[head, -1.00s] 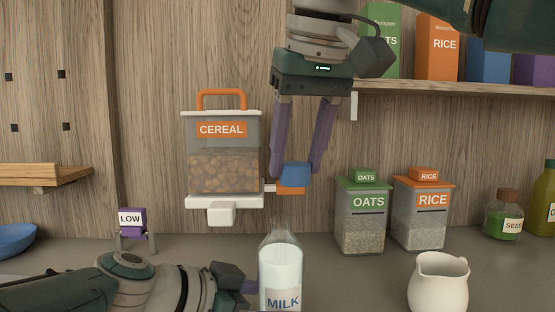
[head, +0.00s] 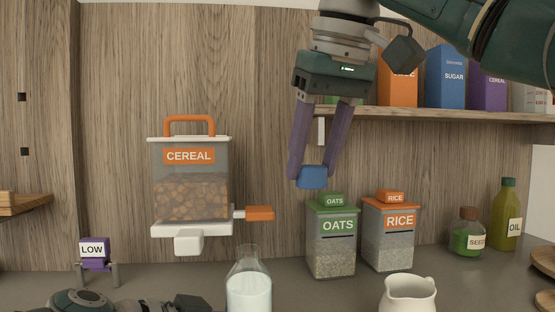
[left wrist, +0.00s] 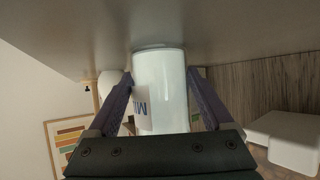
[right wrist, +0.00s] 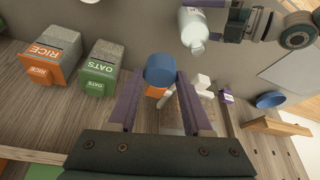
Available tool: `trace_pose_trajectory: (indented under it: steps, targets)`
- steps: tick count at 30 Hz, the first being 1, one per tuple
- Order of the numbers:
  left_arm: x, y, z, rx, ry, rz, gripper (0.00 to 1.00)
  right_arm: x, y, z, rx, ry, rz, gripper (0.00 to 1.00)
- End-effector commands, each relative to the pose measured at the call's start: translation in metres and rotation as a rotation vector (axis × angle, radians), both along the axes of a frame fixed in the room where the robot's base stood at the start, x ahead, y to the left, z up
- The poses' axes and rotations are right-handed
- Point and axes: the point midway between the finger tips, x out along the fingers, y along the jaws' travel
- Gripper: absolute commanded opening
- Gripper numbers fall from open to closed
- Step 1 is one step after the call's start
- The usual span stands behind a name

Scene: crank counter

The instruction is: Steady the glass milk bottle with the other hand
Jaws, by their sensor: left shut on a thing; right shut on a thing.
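The glass milk bottle (head: 249,290) stands upright on the counter at the bottom of the head view, its lower part cut off there. In the left wrist view the bottle (left wrist: 161,95) is between the fingers of my left gripper (left wrist: 160,92), which is shut on it. In the head view the left arm is mostly below the edge. My right gripper (head: 313,178) is shut on a small blue round piece (head: 312,179), also seen in the right wrist view (right wrist: 160,69). It is held in the air, right of and above the orange crank handle (head: 260,213).
The cereal dispenser (head: 190,197) is on the wall, its spout over the counter. Oats (head: 331,250) and rice (head: 388,249) canisters stand below my right gripper. A white jug (head: 407,294) is in front. A shelf (head: 450,114) with boxes is at upper right.

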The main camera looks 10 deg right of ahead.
Motion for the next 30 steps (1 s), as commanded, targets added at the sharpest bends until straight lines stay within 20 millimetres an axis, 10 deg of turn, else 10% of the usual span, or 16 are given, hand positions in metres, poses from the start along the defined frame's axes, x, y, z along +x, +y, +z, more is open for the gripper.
trace_pose_trajectory:
  steps: [2,3,6,30]
  targets:
    - [0.000,0.001,-0.001,0.002,0.001,0.002,0.00,0.000,0.000,0.000,0.000,0.000,0.000,0.00]
    - [0.000,0.001,-0.001,0.002,0.001,0.002,0.87,0.000,0.000,0.000,0.000,0.000,0.000,0.00]
    - [0.000,0.001,-0.001,0.002,0.001,0.002,0.98,0.000,0.000,0.000,0.000,0.000,-0.001,0.00]
    - [-0.013,0.021,0.011,0.003,-0.002,0.002,1.00,0.000,0.000,0.000,0.000,0.000,-0.001,0.00]
